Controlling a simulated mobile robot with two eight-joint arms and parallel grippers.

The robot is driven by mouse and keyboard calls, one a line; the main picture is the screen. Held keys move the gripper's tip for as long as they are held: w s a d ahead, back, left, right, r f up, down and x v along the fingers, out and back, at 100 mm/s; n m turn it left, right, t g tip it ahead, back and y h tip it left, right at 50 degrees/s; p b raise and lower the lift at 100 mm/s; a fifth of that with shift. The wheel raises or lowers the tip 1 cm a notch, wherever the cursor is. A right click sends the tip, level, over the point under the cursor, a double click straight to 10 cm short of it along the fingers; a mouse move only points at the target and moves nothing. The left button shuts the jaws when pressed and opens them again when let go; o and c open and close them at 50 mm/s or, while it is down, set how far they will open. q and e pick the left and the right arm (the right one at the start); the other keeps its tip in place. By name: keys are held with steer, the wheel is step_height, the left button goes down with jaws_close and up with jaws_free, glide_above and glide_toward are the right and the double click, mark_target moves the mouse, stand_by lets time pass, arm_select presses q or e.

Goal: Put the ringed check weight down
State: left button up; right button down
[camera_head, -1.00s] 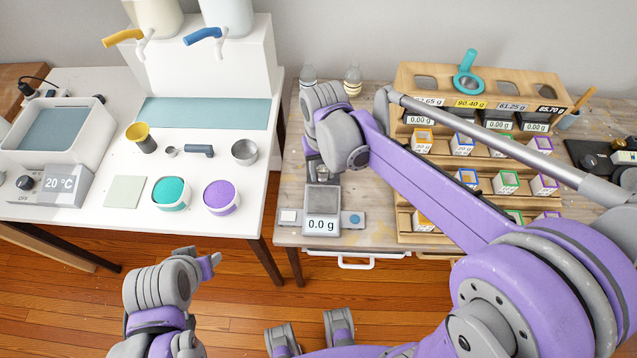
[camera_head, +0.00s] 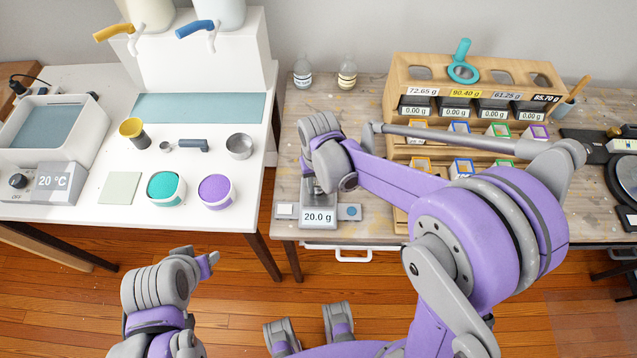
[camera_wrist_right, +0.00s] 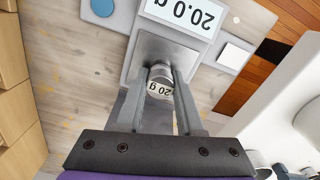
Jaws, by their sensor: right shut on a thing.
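The check weight (camera_wrist_right: 160,82), a small grey metal cylinder marked 20 g, is between the two fingers of my right gripper (camera_wrist_right: 161,72) in the right wrist view. It is at the pan of the small scale (camera_wrist_right: 148,45), whose display reads 20.0 g. In the head view the scale (camera_head: 319,228) stands near the front edge of the wooden bench, and my right gripper (camera_head: 316,187) is over its pan; the weight is mostly hidden there. My left gripper (camera_head: 211,262) is at the lower left, over the floor and away from the weight; its finger gap is unclear.
A wooden rack (camera_head: 398,75) with labelled slots and coloured boxes stands behind my right arm. Two small bottles (camera_head: 347,74) stand at the bench back. The white table (camera_head: 70,215) at left holds a teal cup (camera_head: 163,187) and a purple cup (camera_head: 215,191). A pale button box (camera_head: 285,211) adjoins the scale.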

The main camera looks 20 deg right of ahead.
steer(key=shift+f, duration=0.2)
steer(key=c, duration=0.5)
jaws_free()
steer(key=shift+r, duration=0.1)
steer(key=shift+c, duration=0.2)
steer(key=shift+r, duration=0.45)
step_height(320, 180, up, 11)
steer(key=p, duration=0.1)
steer(key=s+d+f+t, duration=0.1)
steer(key=s+d+t, duration=0.1)
steer(key=s, duration=0.5)
steer(key=s+d+f+t, duration=0.1)
steer(key=s+d+t, duration=0.2)
steer(key=s, duration=0.5)
steer(key=shift+d, duration=0.8)
